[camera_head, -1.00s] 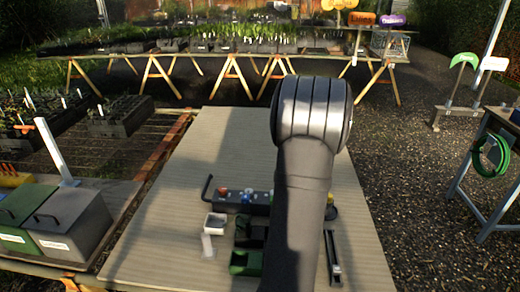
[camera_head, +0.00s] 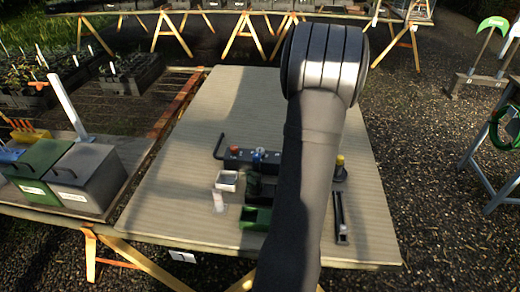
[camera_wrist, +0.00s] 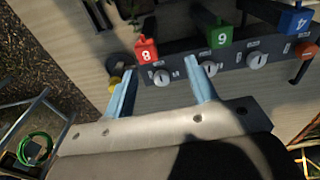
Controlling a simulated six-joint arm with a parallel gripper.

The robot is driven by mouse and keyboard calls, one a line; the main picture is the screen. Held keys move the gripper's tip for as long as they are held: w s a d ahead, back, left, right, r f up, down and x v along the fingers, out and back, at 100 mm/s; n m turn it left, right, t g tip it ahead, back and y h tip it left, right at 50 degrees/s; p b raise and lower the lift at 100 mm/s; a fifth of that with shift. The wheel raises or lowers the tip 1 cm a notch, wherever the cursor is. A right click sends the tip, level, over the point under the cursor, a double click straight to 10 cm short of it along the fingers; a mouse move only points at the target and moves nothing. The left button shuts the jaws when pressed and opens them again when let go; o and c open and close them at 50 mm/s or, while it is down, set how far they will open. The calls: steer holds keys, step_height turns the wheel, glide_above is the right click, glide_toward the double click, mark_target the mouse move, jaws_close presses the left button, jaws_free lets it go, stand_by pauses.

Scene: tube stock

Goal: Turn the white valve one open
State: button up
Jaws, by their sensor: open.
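In the wrist view a dark valve panel (camera_wrist: 183,70) carries several pale round dials with small labels. One dial (camera_wrist: 161,77) sits near the gap between my fingers, a second dial (camera_wrist: 209,69) is by the right finger, and a third dial (camera_wrist: 257,60) is farther right. I cannot read which one is valve one. My gripper (camera_wrist: 163,92) is open and empty, its two light blue fingers wide apart. In the head view the panel (camera_head: 246,166) is partly hidden behind my arm, and my gripper is hidden too.
Numbered red (camera_wrist: 147,52), green (camera_wrist: 219,36) and blue (camera_wrist: 293,20) pieces stand beside the panel. In the head view a white tray (camera_head: 227,180) and green box (camera_head: 256,217) are in front. The far tabletop (camera_head: 240,100) is clear.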

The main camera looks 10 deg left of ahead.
mark_target(260, 150)
steer(key=w+a+r+n+t, duration=0.1)
steer(key=a+r+t, duration=0.15)
steer(key=a, duration=0.55)
steer(key=w+a+r+n+t, duration=0.1)
steer(key=a+r+t, duration=0.15)
steer(key=a, duration=0.65)
steer(key=shift+g+y, duration=0.4)
steer(key=x, duration=1.6)
steer(key=shift+f, duration=0.3)
steer(key=shift+c, duration=0.2)
steer(key=c, duration=0.9)
